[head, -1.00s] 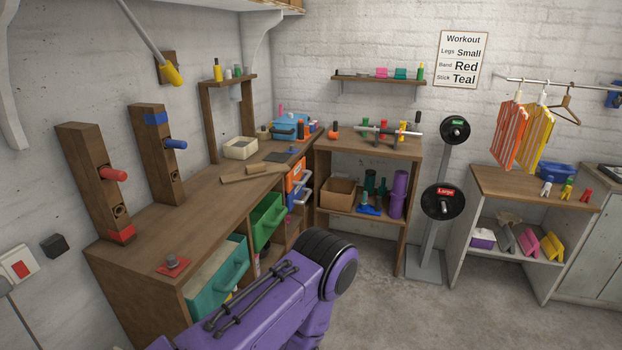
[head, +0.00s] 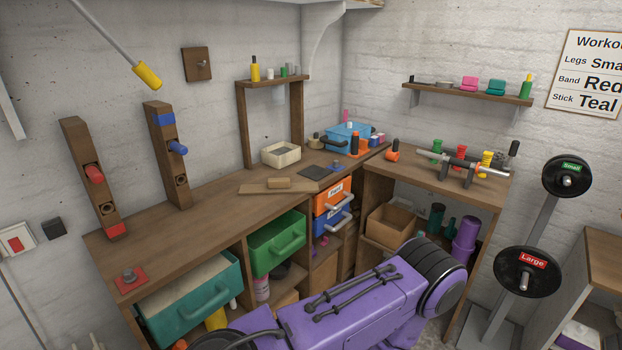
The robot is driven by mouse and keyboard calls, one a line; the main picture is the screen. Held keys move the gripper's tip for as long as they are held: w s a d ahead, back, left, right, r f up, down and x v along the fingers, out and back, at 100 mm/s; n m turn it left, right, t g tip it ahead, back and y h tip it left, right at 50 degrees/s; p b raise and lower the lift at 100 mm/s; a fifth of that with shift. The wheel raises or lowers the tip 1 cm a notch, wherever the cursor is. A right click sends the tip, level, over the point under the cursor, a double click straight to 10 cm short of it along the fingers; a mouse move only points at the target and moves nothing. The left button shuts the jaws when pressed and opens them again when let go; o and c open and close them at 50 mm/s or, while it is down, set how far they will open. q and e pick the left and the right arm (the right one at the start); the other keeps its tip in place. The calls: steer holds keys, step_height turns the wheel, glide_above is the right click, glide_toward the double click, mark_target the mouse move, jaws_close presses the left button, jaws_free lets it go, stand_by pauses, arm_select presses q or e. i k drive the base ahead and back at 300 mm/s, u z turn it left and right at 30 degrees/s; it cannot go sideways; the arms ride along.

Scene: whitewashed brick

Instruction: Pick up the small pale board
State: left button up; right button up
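A flat pale wooden board (head: 252,189) lies on the wooden workbench (head: 215,203), near its front edge, above the green drawer. A smaller pale wood block (head: 279,183) sits on or against it; I cannot tell which. Part of my purple arm crosses the lower middle of the view, in front of the bench and below the board. Neither gripper can be made out, and nothing is seen touching the board.
Teal (head: 195,303) and green (head: 277,240) drawers stick out below. Posts with red and blue pegs stand at left.

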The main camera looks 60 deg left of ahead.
mark_target(274, 185)
steer(key=u, duration=0.3)
steer(key=i, duration=1.6)
steer(key=u, duration=1.5)
steer(key=i, duration=0.9)
steer(key=u, duration=1.05)
